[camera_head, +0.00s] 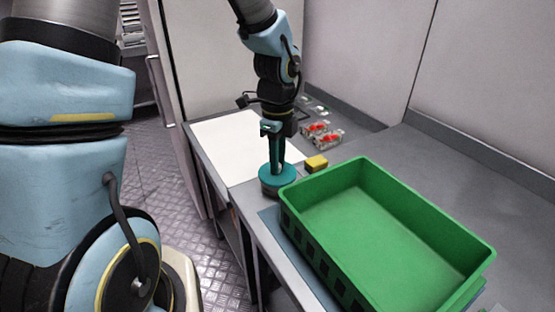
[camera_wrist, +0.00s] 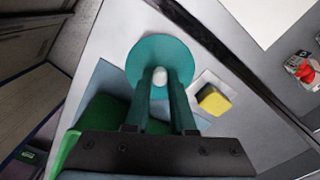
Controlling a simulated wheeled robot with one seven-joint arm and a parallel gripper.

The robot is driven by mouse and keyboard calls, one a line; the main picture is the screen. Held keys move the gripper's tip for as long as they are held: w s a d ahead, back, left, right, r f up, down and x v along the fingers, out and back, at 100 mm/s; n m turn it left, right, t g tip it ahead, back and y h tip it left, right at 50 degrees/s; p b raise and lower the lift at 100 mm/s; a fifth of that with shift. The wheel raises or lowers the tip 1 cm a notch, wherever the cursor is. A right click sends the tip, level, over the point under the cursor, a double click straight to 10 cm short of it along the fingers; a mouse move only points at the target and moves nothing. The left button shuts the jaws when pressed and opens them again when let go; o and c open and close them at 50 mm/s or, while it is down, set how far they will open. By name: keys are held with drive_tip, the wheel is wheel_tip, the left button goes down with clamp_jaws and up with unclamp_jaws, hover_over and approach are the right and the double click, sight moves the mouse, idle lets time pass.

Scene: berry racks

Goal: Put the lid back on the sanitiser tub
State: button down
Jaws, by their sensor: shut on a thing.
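The lid is a round teal disc (camera_head: 287,177) with a pale knob at its centre; it also shows in the wrist view (camera_wrist: 138,60). My gripper (camera_head: 277,168) points straight down and is shut on the knob, with a finger on either side of it in the wrist view (camera_wrist: 160,80). The grey side of the sanitiser tub (camera_head: 268,190) shows just below the lid, near the front edge of the counter. The lid lies level over the tub; I cannot tell whether it touches the rim. The tub's opening is hidden by the lid.
A green crate (camera_head: 480,262) stands close on the right. A yellow sponge (camera_head: 316,163) lies just behind the lid, right of it in the wrist view (camera_wrist: 213,99). A white board (camera_head: 230,145) lies to the left. Punnets of red berries (camera_head: 322,134) sit further back.

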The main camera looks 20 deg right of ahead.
drive_tip(key=c, duration=0.7)
unclamp_jaws()
drive_tip(key=shift+o, duration=0.5)
drive_tip(key=o, duration=0.4)
drive_tip(key=shift+r+p, duration=3.55)
drive_tip(key=shift+p, duration=0.05)
